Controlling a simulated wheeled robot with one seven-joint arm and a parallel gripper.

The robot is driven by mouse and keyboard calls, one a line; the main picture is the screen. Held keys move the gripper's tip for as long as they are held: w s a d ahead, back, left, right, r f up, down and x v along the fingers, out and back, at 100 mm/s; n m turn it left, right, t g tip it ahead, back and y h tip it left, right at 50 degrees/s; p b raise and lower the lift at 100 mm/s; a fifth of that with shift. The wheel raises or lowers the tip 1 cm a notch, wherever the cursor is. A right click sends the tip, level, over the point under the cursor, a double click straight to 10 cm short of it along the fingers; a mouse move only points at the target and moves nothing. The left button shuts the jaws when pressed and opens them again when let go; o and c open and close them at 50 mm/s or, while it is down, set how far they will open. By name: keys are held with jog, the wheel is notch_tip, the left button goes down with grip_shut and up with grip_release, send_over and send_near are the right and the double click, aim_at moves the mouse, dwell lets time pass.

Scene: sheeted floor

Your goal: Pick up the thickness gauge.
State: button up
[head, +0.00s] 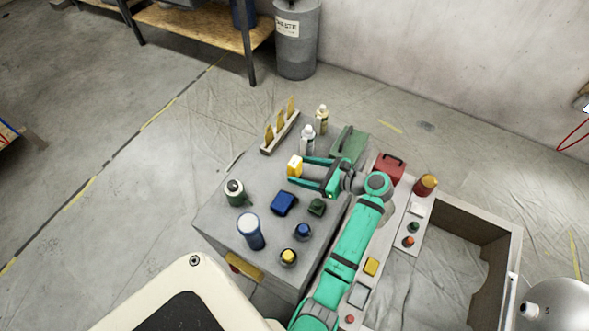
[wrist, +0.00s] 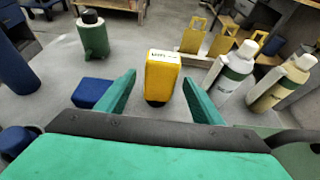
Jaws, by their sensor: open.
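A yellow block-shaped device, which I take to be the thickness gauge (head: 294,164), stands upright on the grey table top. In the wrist view the yellow gauge (wrist: 161,74) has a pale label on top, with print too small to read surely, and a dark base. My gripper (head: 298,171) is open, reaching left across the table with its fingertips at the gauge. In the wrist view my gripper (wrist: 158,92) has one green finger on each side of the gauge, with gaps showing. The gauge appears between or just beyond the fingertips.
White bottles (head: 307,140) and a rack with yellow pieces (head: 268,140) stand behind the gauge. A green canister (head: 235,193), blue box (head: 284,204) and blue cylinder (head: 249,232) stand nearer. A green case (head: 348,141) and red case (head: 389,168) are right.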

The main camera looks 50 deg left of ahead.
aim_at(299, 169)
jog(key=shift+x, duration=1.7)
jog(key=c, duration=1.2)
jog(key=shift+r, duration=0.15)
